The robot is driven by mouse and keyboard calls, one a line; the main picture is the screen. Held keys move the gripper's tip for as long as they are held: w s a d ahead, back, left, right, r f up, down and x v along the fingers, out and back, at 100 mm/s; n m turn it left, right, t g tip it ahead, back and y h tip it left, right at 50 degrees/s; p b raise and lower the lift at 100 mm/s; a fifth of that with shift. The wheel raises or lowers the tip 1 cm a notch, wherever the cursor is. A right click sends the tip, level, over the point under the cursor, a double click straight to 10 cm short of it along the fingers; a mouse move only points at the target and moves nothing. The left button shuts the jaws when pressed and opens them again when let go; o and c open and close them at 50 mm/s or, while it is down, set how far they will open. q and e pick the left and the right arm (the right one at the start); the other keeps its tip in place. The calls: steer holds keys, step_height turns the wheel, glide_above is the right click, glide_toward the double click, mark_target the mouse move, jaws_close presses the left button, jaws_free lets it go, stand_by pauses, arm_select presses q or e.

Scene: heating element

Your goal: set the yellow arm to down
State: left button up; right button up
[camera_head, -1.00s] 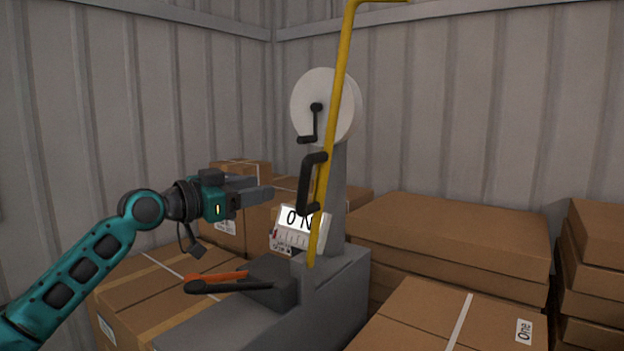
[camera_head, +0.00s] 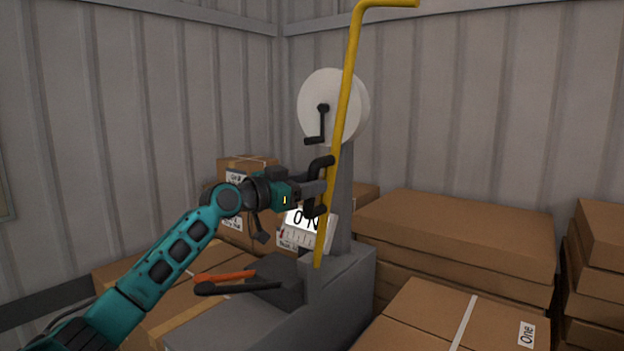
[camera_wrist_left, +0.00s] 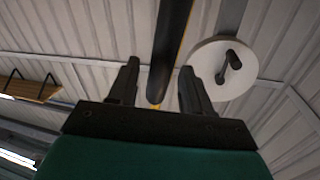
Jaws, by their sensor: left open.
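The yellow arm (camera_head: 345,120) is a long bent bar that stands nearly upright on a grey machine, leaning slightly right at its top. A black handle (camera_head: 318,163) is fixed to its left side; the handle also shows in the left wrist view (camera_wrist_left: 169,50). My left gripper (camera_head: 318,190) is at the handle's lower half. In the left wrist view my left gripper (camera_wrist_left: 157,88) is open, with a finger on each side of the handle and gaps between them. I cannot tell how deep the handle sits between the fingers. My right gripper is not in view.
A white wheel with a crank (camera_head: 350,95) is behind the arm. Cardboard boxes (camera_head: 450,225) crowd the right and left. Metal walls close the back.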

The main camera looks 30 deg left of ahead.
arm_select(q)
steer(key=shift+x, duration=0.8)
jaws_close()
